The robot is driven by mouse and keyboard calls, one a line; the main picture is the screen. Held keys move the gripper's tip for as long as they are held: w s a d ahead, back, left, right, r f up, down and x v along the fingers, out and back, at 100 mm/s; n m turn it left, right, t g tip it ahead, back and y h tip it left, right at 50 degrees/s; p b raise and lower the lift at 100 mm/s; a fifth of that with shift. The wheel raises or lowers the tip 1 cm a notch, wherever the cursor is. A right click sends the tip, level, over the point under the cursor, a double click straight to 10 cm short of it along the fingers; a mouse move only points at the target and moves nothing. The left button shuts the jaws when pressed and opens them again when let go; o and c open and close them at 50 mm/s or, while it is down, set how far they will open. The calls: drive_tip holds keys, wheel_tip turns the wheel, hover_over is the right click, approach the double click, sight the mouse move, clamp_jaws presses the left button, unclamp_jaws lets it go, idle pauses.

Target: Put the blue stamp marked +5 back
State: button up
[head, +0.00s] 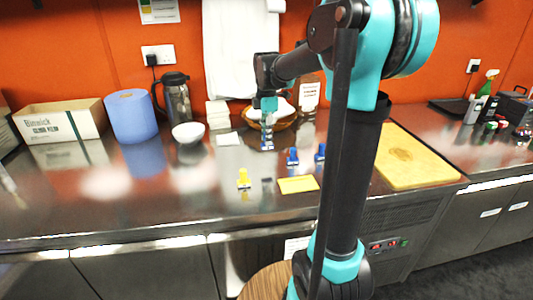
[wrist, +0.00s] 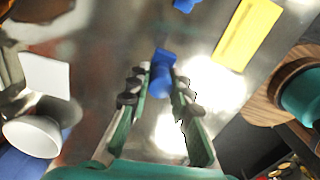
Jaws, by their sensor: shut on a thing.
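My gripper (head: 267,120) reaches down over the steel counter, in front of the wicker basket. In the wrist view, its two fingers (wrist: 160,78) are closed around a blue stamp (wrist: 163,60), whose top end shows beyond the fingertips. The +5 mark cannot be read. Two other blue stamps stand to the right on the counter, one nearer (head: 292,157) and one farther right (head: 320,152). A yellow stamp (head: 243,179) stands nearer the front edge. A yellow sheet (head: 298,184) lies beside it and also shows in the wrist view (wrist: 247,35).
A white bowl (head: 188,133) and a white napkin (head: 228,139) lie left of my gripper. A steel flask (head: 176,100), a blue roll (head: 129,115) and a film box (head: 61,121) stand farther left. A yellow cutting board (head: 410,160) lies right. The front-left counter is clear.

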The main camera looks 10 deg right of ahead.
drive_tip(key=shift+f, duration=3.5)
drive_tip(key=o, duration=0.9)
drive_tip(key=shift+f, duration=0.1)
wheel_tip(320, 180, up, 12)
drive_tip(key=shift+r, duration=0.15)
